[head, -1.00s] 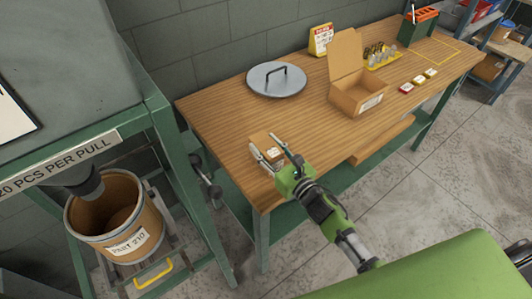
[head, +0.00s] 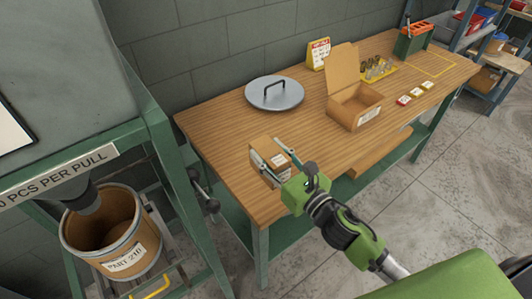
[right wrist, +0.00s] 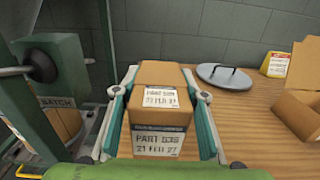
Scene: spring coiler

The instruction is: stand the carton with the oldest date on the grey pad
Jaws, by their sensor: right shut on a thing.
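A brown carton (head: 264,149) is at the near left corner of the wooden workbench. It has white labels on its top and front. In the right wrist view the carton (right wrist: 162,75) appears upright, and its front label reads roughly PART 536, 21 FEB 27; the top label is blurred. My right gripper (head: 272,157) is shut on this carton, one finger on each side. I cannot tell whether its base touches the bench. My left gripper is not in view. I cannot make out a grey pad.
On the bench (head: 222,125) are a round grey lid (head: 262,97), an open cardboard box (head: 345,112), a yellow-and-white date sign (head: 319,53), a yellow tray (head: 393,70) of parts and small labelled blocks (head: 415,92). A green frame and a PART 210 drum (head: 80,250) stand left.

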